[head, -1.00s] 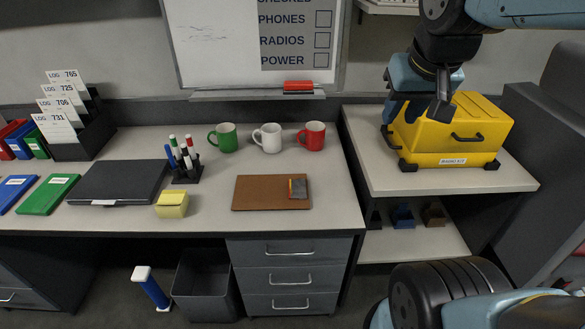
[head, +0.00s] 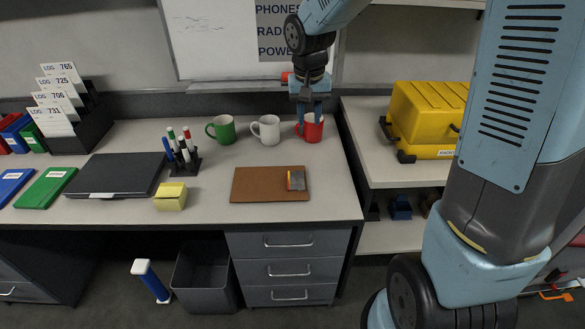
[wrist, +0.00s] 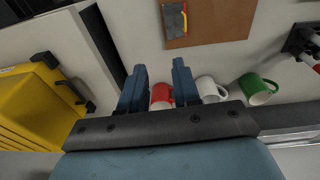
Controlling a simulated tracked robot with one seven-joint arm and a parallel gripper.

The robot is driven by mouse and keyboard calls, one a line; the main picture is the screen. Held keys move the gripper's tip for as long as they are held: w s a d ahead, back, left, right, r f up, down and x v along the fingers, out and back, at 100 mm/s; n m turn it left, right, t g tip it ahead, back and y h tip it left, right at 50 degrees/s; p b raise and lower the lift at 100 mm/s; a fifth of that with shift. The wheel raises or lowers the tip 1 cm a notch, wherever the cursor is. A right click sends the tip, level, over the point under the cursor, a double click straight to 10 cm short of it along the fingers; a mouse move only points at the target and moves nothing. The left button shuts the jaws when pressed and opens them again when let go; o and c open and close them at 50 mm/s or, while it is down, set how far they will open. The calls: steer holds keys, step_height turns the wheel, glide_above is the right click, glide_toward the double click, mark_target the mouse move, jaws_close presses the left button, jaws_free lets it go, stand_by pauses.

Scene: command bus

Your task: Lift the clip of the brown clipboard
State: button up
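The brown clipboard (head: 258,186) lies flat on the desk, in front of the mugs. Its grey clip (head: 296,181), with a yellow-and-red edge, sits at the clipboard's right end and looks down. In the wrist view the clipboard (wrist: 222,22) is at the top, with the clip (wrist: 174,20) beyond my fingertips. My gripper (head: 308,120) points down over the back right of the desk, overlapping the red mug (head: 312,133) in the head view. In the wrist view my gripper (wrist: 160,70) has its fingers apart with nothing between the tips, away from the clipboard.
A white mug (head: 266,130) and a green mug (head: 221,130) stand left of the red mug. A pen holder (head: 180,164) and a yellow block (head: 170,197) are left of the clipboard. A yellow case (head: 428,112) stands on the right shelf. The desk before the clipboard is clear.

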steer(key=g, duration=0.1)
glide_above(289, 174)
step_height(289, 174, down, 7)
step_height(289, 174, down, 14)
steer(key=shift+s+r, duration=0.1)
steer(key=shift+s, duration=0.05)
steer(key=shift+c, duration=0.5)
jaws_close()
